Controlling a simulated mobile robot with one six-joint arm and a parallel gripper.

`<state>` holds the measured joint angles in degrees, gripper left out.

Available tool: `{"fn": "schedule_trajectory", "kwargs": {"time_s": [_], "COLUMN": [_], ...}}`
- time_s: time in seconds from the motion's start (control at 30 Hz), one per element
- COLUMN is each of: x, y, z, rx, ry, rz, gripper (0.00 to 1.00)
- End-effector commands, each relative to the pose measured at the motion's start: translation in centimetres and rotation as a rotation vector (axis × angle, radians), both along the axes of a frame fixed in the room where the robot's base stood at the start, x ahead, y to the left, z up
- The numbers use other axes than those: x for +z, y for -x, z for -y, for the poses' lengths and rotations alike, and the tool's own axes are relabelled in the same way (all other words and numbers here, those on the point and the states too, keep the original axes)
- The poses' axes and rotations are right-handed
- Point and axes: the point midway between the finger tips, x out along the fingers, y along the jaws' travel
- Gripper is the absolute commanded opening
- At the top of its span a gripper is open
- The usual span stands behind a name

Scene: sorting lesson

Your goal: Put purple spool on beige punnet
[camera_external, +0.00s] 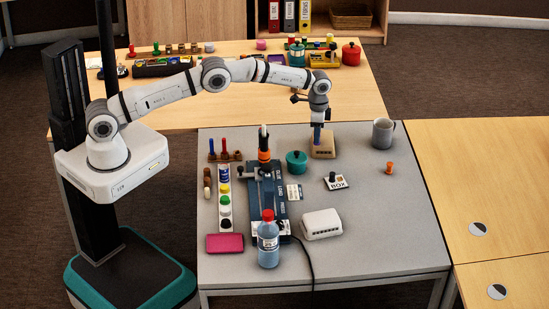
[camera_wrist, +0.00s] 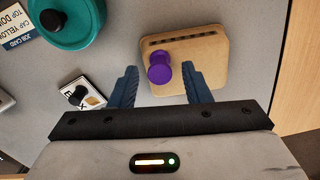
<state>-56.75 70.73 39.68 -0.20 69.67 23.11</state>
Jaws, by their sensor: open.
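The beige punnet (camera_wrist: 208,52) shows in the wrist view as a flat tan block with rounded corners and a row of dark slots along its far edge. In the external view it (camera_external: 323,152) sits on the grey table under my gripper (camera_external: 318,134). The purple spool (camera_wrist: 159,70) appears to stand on the punnet's top, left of its middle. My gripper (camera_wrist: 161,75) is open, with one blue finger on each side of the spool and a visible gap to each. In the external view I cannot make out the spool behind the fingers.
A grey mug (camera_external: 383,134) and an orange spool (camera_external: 389,168) are to the right.

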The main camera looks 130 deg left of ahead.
Motion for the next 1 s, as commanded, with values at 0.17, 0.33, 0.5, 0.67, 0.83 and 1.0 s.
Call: {"fn": "schedule_trajectory", "kwargs": {"time_s": [0.17,0.33,0.5,0.67,0.83,1.0], "x": [3.8,7.4,9.7,10.5,10.5,12.0], "y": [0.0,0.0,0.0,0.0,0.0,-1.4], "z": [-0.1,-0.1,-0.1,0.0,0.0,1.4], "rx": [0.000,0.000,0.000,0.000,0.000,-0.017], "ry": [-0.004,-0.004,-0.002,0.000,0.000,-0.006], "rz": [0.002,0.002,0.001,0.000,0.000,0.004], "gripper": [0.43,0.43,0.43,0.43,0.43,0.43]}}
